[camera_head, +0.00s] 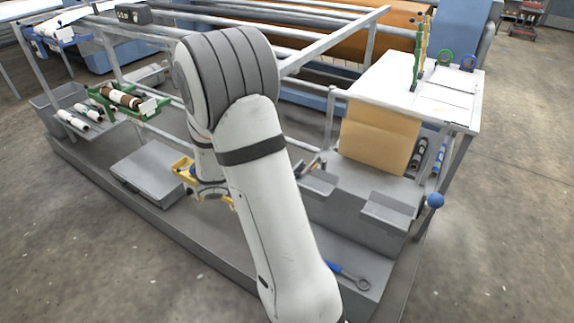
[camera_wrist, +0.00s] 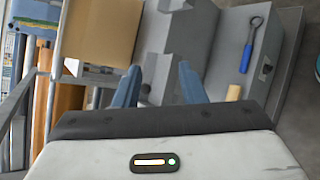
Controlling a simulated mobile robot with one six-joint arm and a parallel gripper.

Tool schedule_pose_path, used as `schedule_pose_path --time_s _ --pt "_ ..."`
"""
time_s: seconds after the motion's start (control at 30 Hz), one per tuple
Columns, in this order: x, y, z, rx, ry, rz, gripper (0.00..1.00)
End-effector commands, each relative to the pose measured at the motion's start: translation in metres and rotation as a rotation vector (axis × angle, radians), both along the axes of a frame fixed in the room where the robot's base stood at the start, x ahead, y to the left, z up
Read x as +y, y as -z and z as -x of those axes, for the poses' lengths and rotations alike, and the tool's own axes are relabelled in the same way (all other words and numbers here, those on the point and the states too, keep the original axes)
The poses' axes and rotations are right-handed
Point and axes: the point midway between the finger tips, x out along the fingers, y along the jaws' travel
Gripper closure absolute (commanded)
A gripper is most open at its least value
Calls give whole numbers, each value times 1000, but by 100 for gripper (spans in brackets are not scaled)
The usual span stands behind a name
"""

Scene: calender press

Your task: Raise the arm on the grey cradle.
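I cannot tell for certain which part is the grey cradle or its arm. Grey stepped blocks with angled tops stand right of my arm in the head view; one of them (camera_head: 390,210) is near the bench's right end. Similar grey blocks (camera_wrist: 188,35) show beyond my fingers in the wrist view. My gripper (camera_wrist: 158,78) shows two blue fingers, spread apart with nothing between them. In the head view my own arm hides the gripper. A yellow-framed holder (camera_head: 183,168) is partly hidden behind my wrist.
A green holder (camera_head: 118,100) with rolls and a blue holder (camera_head: 55,33) stand at left. A brown board (camera_head: 378,138) leans below the white table (camera_head: 440,90). A blue-handled wrench (camera_head: 350,277) lies front right; it also shows in the wrist view (camera_wrist: 247,55). Rails run behind.

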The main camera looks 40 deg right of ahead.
Motion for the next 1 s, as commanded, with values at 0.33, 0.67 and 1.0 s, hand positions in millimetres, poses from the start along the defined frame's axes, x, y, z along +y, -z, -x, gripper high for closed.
schedule_pose_path --time_s 0.33,0.67,1.0 --pt "-23 41 -57 90 -238 198 63" --pt "-59 52 -62 94 -256 211 63" --pt "-98 64 -64 93 -257 210 63"
